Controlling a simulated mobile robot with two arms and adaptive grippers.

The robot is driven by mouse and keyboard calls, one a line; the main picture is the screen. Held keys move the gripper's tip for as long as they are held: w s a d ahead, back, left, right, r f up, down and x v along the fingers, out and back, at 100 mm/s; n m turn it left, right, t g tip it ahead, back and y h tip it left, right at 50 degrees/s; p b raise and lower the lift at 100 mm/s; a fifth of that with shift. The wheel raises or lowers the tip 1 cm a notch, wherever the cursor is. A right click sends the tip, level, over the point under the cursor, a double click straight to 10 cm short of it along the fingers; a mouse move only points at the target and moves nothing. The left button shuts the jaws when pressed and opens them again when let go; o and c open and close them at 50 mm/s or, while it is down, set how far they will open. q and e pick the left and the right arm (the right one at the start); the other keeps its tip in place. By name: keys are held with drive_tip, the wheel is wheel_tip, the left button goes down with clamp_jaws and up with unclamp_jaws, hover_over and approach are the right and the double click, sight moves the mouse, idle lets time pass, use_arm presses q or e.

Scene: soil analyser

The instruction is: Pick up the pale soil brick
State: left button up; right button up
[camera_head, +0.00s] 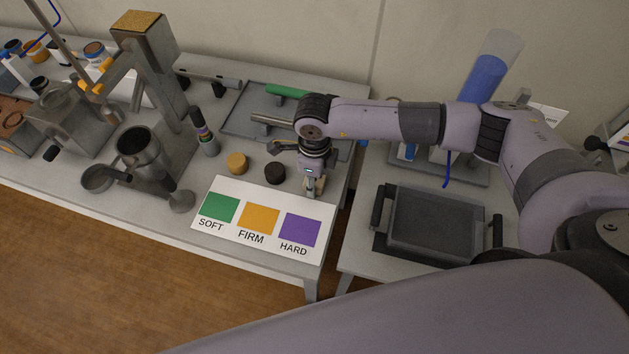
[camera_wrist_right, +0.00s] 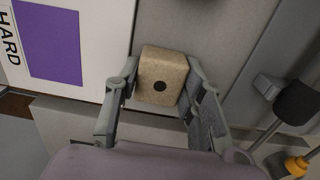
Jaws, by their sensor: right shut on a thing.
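The pale soil brick (camera_wrist_right: 160,75) is a small tan block with rounded edges and a dark round spot on its face. It sits between the two fingers of my right gripper (camera_wrist_right: 158,100), which is shut on it. In the head view my right gripper (camera_head: 315,186) points down at the right end of the table, beside the HARD end of the card. A bit of the brick (camera_head: 319,185) shows at its fingertips. I cannot tell whether the brick touches the table. My left gripper is not in view.
The white card (camera_head: 228,236) has green SOFT, orange FIRM and purple HARD patches. An ochre puck (camera_head: 237,163) and a dark puck (camera_head: 275,173) stand behind it. A grey tray (camera_head: 240,118) lies farther back.

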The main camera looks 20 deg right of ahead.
drive_tip(key=c, duration=0.4)
